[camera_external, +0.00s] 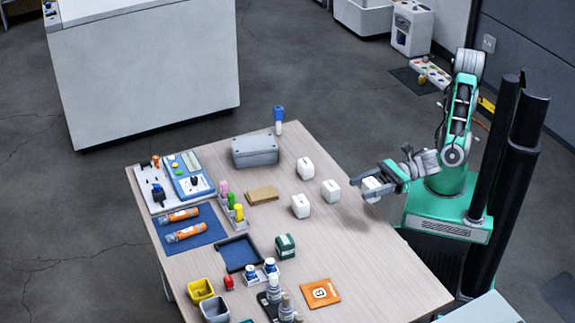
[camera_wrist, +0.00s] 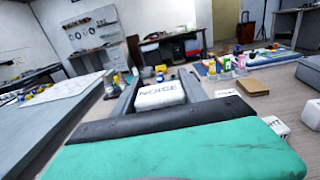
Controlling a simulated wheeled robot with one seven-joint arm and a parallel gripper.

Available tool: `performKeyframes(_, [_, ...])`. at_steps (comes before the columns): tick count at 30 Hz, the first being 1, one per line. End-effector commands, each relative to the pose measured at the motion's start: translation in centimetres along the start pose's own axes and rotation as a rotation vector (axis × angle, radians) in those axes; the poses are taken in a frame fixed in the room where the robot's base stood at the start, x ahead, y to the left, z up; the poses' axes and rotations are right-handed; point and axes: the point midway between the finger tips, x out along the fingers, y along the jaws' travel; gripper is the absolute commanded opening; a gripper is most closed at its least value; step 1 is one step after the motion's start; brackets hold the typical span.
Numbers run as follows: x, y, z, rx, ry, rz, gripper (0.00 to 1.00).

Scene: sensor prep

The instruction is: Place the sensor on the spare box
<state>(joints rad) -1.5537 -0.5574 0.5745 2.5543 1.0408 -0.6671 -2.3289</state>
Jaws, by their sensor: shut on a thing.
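My gripper (camera_external: 376,184) is shut on a white block (camera_external: 371,183), held above the table's right edge. Three similar white blocks stand on the table: the back one (camera_external: 305,168), the right one (camera_external: 331,190) and the front one (camera_external: 300,206). In the wrist view a white block (camera_wrist: 268,130) at the right shows a partly readable label. Which block is the spare box, and whether the held block is the sensor, I cannot tell.
A grey lidded box (camera_external: 255,152) and a blue-topped bottle (camera_external: 278,120) stand at the back. A brown flat piece (camera_external: 262,195) lies left of the blocks. A green box (camera_external: 285,246) and an orange card (camera_external: 320,293) are nearer the front. The table's right side (camera_external: 375,255) is clear.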

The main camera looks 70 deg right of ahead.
Motion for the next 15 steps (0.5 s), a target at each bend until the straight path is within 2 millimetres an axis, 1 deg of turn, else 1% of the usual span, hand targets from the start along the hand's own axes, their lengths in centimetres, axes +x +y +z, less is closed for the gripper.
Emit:
performKeyframes(1, [-0.3, 0.0, 0.4, 0.001, -0.002, 0.002, 0.09])
performKeyframes(5, [-0.7, -0.1, 0.4, 0.001, -0.001, -0.002, 0.09])
performKeyframes(8, [-0.6, -1.2, 0.7, 0.001, -0.001, -0.029, 0.09])
performKeyframes(11, [-0.3, -4.0, 0.9, -0.004, 0.002, -0.099, 0.09])
performKeyframes(14, [-0.2, -8.4, 0.1, -0.010, 0.008, -0.206, 0.09])
performKeyframes(15, [-0.3, -10.3, -0.5, -0.010, 0.010, -0.255, 0.09])
